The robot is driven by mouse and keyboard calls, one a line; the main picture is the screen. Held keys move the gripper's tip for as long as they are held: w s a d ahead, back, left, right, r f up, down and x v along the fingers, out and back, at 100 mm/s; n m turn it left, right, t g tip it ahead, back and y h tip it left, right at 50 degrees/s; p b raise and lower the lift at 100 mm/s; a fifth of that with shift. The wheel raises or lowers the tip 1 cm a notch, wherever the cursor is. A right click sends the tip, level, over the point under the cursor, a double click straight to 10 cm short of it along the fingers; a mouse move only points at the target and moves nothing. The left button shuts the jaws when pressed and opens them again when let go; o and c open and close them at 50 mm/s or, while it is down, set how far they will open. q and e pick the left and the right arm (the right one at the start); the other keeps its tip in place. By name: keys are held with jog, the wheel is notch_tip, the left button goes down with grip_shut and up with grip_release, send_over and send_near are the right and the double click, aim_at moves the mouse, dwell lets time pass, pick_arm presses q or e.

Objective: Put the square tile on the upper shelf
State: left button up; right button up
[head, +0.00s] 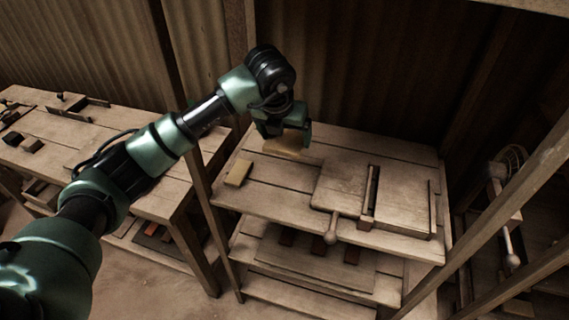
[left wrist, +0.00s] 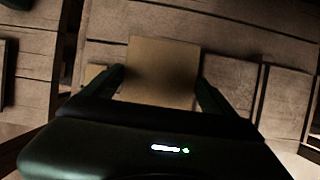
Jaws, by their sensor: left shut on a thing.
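A tan square tile (head: 285,147) is held in my left gripper (head: 284,137) above the left back part of the upper wooden shelf (head: 285,176). In the left wrist view the tile (left wrist: 161,70) sits between the two dark fingers of my left gripper (left wrist: 160,92), with the shelf planks behind it. A smaller yellowish block (head: 238,173) lies on the upper shelf near its left edge. It also shows in the left wrist view, partly hidden by the left finger. My right gripper is not in view.
A wooden press board (head: 338,183) with a ball-ended handle (head: 330,237) and upright rails occupies the right half of the shelf. Lower shelves (head: 310,262) hold reddish pieces. A workbench (head: 110,150) stands at left, and a wooden post (head: 203,190) rises between bench and shelf.

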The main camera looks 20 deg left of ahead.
pick_arm(q)
jog(key=p, duration=0.1)
send_over(287, 174)
jog(key=s, duration=0.2)
jog(key=f, duration=0.7)
jog(key=shift+w, duration=0.2)
notch_tip(287, 174, down, 5)
jog(key=shift+r+p, duration=0.1)
jog(key=shift+p, duration=0.6)
jog(key=shift+f, duration=0.2)
jog(key=o, duration=1.5)
jog(key=shift+r, duration=0.1)
jog(key=shift+b+v, duration=1.65)
jog(key=shift+v, duration=4.35)
